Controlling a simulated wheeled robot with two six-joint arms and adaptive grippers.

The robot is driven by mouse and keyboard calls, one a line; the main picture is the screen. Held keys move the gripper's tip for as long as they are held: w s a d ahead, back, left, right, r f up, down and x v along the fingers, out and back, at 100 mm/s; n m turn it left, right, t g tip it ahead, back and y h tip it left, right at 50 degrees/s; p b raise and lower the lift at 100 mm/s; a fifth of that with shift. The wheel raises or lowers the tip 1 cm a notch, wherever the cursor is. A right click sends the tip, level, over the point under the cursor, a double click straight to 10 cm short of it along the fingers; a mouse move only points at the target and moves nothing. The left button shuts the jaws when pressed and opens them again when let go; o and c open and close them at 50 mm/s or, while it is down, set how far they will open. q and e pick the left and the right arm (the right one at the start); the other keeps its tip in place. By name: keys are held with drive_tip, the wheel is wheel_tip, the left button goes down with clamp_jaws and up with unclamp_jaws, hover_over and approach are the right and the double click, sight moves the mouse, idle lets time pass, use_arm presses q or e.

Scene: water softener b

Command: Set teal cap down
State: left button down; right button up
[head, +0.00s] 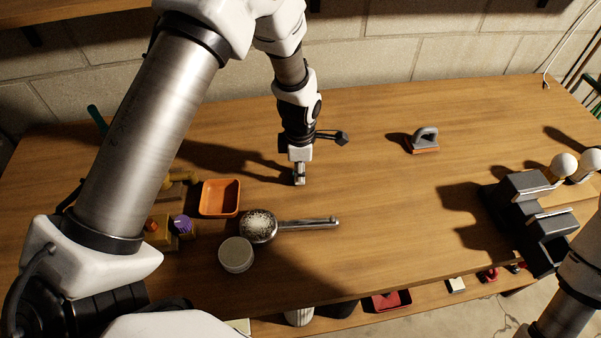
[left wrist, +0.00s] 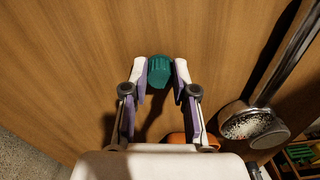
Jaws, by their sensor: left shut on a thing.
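The teal cap (left wrist: 160,70) sits between the two fingertips of my left gripper (left wrist: 161,72) in the left wrist view, with a finger against each side. In the head view my left gripper (head: 299,180) points down close over the wooden table (head: 370,195), behind the metal scoop and right of the orange tray. The cap cannot be made out in the head view, hidden by the fingers. I cannot tell whether the cap touches the table.
The orange tray (head: 220,198), a metal scoop (head: 310,223) with white grains and a round pale-topped container (head: 236,254) are nearby. Dark grey holders (head: 520,195) stand at right. The table's middle is clear.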

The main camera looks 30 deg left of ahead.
use_arm(q)
drive_tip(key=shift+w+a, duration=0.1)
drive_tip(key=c, duration=1.3)
unclamp_jaws()
drive_tip(key=o, duration=0.4)
drive_tip(key=shift+d, duration=0.3)
drive_tip(key=shift+r, duration=0.1)
drive_tip(key=shift+r, duration=0.1)
drive_tip(key=shift+r+b, duration=1.15)
drive_tip(key=shift+r, duration=4.75)
